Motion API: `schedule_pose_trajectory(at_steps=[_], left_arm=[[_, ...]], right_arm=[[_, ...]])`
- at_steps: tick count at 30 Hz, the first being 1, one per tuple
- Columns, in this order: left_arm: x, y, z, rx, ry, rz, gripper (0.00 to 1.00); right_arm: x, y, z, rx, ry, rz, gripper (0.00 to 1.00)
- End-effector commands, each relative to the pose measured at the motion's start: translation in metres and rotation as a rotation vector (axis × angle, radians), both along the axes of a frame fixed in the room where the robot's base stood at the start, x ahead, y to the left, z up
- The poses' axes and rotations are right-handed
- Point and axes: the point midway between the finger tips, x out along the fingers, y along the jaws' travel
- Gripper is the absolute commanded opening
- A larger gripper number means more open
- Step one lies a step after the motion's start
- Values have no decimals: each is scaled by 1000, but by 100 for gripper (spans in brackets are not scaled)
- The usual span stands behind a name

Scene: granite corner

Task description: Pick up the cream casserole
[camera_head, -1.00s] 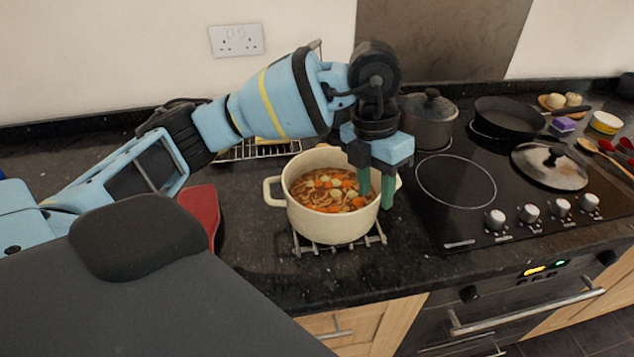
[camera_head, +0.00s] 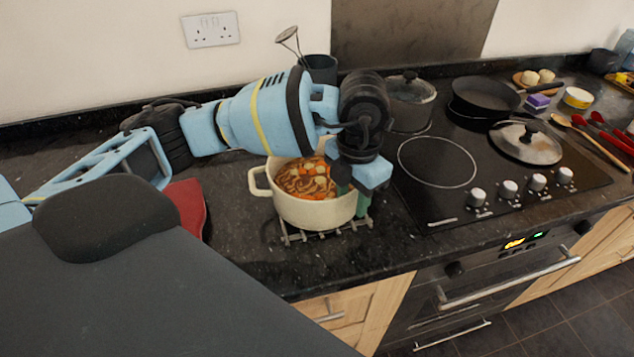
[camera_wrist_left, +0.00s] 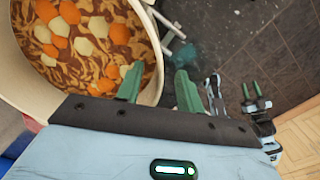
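The cream casserole (camera_head: 290,208), full of a noodle and vegetable stew, stands upright on a metal trivet (camera_head: 288,239) on the dark worktop. Its left handle shows in the head view. My left gripper (camera_head: 354,200) is at its right side and partly hides that side. In the left wrist view the casserole (camera_wrist_left: 20,88) is at upper left. There my left gripper (camera_wrist_left: 158,87) is open, with one green finger inside the rim and the other outside, apart from the wall. My right gripper (camera_wrist_left: 251,91) shows small in the left wrist view, its fingers apart and empty.
A black hob (camera_head: 480,190) lies to the right, with a lidded pot (camera_head: 409,106), a frying pan (camera_head: 482,98) and a loose glass lid (camera_head: 526,142). A red item (camera_head: 188,207) lies left of the casserole. A utensil holder (camera_head: 319,69) stands behind my left arm.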

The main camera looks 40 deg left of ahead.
Motion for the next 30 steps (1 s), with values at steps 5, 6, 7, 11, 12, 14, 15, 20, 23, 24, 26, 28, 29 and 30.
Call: schedule_pose_trajectory(at_steps=[5,6,7,11,12,14,15,20,23,24,26,28,29,30], left_arm=[[-4,7,-25,2,2,0,37],[-4,7,-30,0,1,0,37],[-4,7,-33,0,2,0,37],[-4,7,-42,0,1,0,37],[-4,7,-43,0,1,0,37],[-4,7,-43,0,0,0,37],[-4,6,-43,0,0,0,37],[-4,6,-42,0,0,0,28],[-4,6,-42,0,0,0,15],[-4,6,-42,0,0,0,10],[-4,6,-42,0,0,0,2],[-4,6,-42,0,0,0,0],[-4,6,-42,0,0,0,0],[-4,6,-42,-1,0,0,0]], right_arm=[[4,0,5,0,-10,0,36],[3,0,4,0,-9,0,36],[3,0,4,0,-9,0,36],[3,0,4,0,-8,0,36],[3,0,4,0,-8,0,36],[3,0,4,0,-8,0,36],[3,0,4,0,-8,0,36],[3,0,4,0,-8,0,36],[3,0,4,0,-8,0,36],[3,0,4,0,-8,0,36],[3,0,4,0,-8,0,36],[3,0,4,0,-8,0,36],[3,0,4,0,-8,0,36],[3,0,4,0,-8,0,36]])
